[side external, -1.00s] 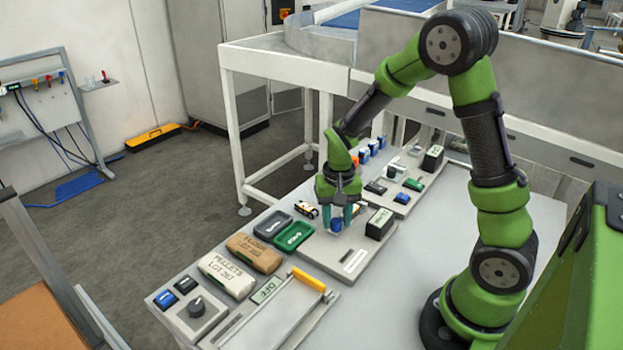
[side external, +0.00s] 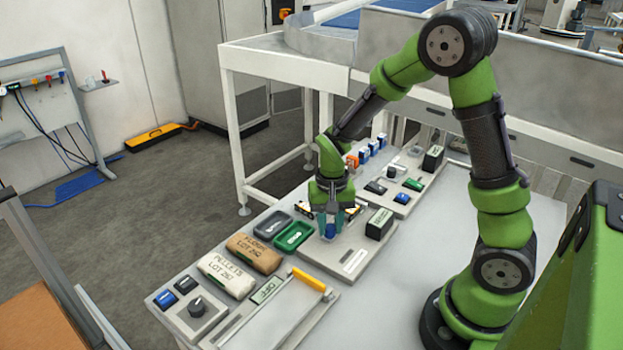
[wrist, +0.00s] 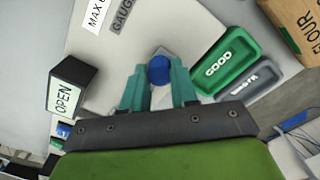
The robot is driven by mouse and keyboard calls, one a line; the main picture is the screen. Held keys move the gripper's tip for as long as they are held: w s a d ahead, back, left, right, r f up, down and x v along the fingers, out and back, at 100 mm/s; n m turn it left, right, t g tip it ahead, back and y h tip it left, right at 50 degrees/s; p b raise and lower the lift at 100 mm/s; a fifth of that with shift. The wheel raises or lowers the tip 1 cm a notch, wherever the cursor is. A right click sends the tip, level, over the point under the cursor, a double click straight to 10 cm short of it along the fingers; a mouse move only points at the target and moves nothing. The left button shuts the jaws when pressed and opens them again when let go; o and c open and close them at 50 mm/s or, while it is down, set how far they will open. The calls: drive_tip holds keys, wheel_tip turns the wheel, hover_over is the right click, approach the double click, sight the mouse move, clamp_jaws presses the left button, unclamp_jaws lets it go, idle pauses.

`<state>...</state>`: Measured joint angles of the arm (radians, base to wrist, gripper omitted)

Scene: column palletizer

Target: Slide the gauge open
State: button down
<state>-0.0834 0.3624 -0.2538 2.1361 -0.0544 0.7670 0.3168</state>
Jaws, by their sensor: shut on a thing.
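The gauge is a light grey plate (side external: 345,251) with a blue knob (side external: 330,231) on it. In the wrist view the same blue knob (wrist: 159,70) sits between my two teal fingers. My gripper (side external: 331,222) points down and is shut on the knob; it also shows in the wrist view (wrist: 159,80). A dark display box (side external: 379,224) stands on the right of the plate. In the wrist view this display (wrist: 65,97) reads OPEN. A grey GAUGE label (wrist: 122,16) lies on the plate. The track under the knob is mostly hidden by the fingers.
A green GOOD tray (side external: 293,236) and a dark grey tray (side external: 273,225) lie left of the plate. A yellow-handled lever panel (side external: 309,279) is nearer.

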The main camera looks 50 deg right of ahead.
sight(327, 229)
drive_tip(key=shift+a, duration=0.4)
drive_tip(key=c, duration=1.1)
unclamp_jaws()
drive_tip(key=shift+c, duration=0.2)
drive_tip(key=shift+r, duration=0.1)
wheel_tip(327, 229, up, 17)
drive_tip(key=s+a+r+n+t+y, duration=0.2)
drive_tip(key=s+a+n+t, duration=0.3)
drive_tip(key=s, duration=0.5)
drive_tip(key=shift+s+a+r+t, duration=0.2)
drive_tip(key=shift+a+r+t, duration=0.55)
drive_tip(key=shift+a+t, duration=0.4)
